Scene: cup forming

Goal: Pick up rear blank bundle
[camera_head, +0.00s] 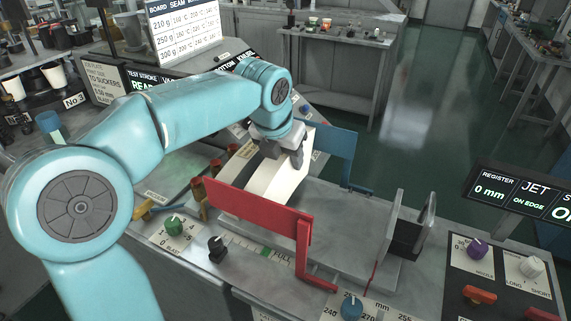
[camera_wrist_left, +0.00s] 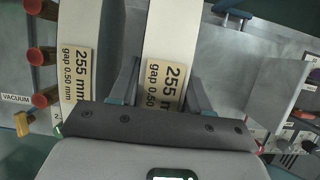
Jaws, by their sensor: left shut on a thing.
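Two cream blank bundles stand between a red side guide (camera_head: 258,212) and a blue side guide (camera_head: 331,150). My left gripper (camera_head: 284,152) reaches down from above, shut on the right one of them, the held bundle (camera_head: 291,184). In the left wrist view the left gripper's fingers (camera_wrist_left: 161,88) sit on either side of this held bundle (camera_wrist_left: 172,30), which carries a tag reading 255 mm. The other bundle (camera_head: 236,165) is to its left, also tagged 255 mm in the wrist view (camera_wrist_left: 75,75). The bundles' lower parts are partly hidden by the red guide. My right gripper is out of view.
Red-brown suckers (camera_head: 198,189) stand left of the bundles. An upright grey plate (camera_head: 390,226) stands to the right, with bare metal bed between. Knobs, including a green one (camera_head: 174,226) and a blue one (camera_head: 351,306), line the front panel.

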